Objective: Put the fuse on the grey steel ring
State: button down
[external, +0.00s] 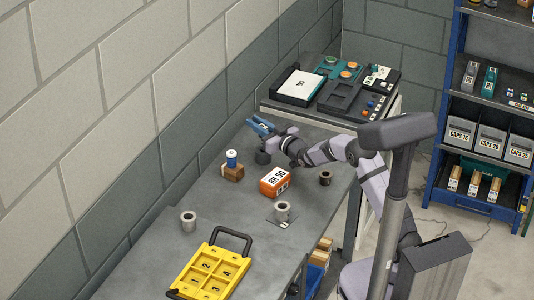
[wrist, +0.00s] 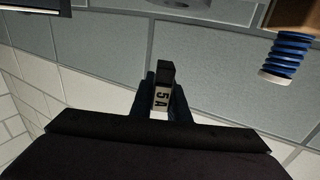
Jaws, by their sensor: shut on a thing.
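The fuse (wrist: 163,94), a small dark block with a white "5 A" label, is held between the fingertips of my gripper (wrist: 162,100) in the wrist view. In the external view my gripper (external: 262,126) is raised over the far part of the bench, above and near a dark cylinder; the fuse is too small to make out there. Two grey rings stand on the bench: one at the left (external: 188,221) and one on a small plate (external: 282,210) near the right edge. I cannot tell which is steel. My gripper is well away from both.
A blue-and-white spool (external: 232,158) stands on a brown block. An orange "RH 50" box (external: 274,182), dark cylinder (external: 263,157) and dark brown ring (external: 325,178) are nearby. A yellow numbered tray (external: 213,268) lies in front. Equipment (external: 335,88) fills the far end.

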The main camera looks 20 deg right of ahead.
notch_tip(320, 180, down, 4)
jog(key=shift+r+p, duration=0.1)
jog(key=shift+p, duration=0.2)
jog(key=shift+s+f+b, duration=0.1)
jog(key=shift+f+b, duration=0.35)
jog(key=shift+b, duration=0.1)
jog(key=shift+s+f, duration=0.15)
jog(key=shift+f, duration=0.2)
jog(key=c, duration=1.7)
grip_release()
jog(key=shift+f, duration=0.15)
jog(key=shift+r, duration=0.2)
jog(key=shift+r+p, duration=0.4)
jog(key=shift+p, duration=0.2)
jog(key=shift+s+d+f, duration=0.1)
jog(key=shift+f, duration=0.05)
jog(key=v, duration=0.3)
jog(key=b+v, duration=0.1)
jog(key=v, duration=0.3)
jog(key=r+b+v, duration=0.1)
jog(key=v, duration=0.3)
jog(key=shift+s+d, duration=0.1)
jog(key=shift+s, duration=0.05)
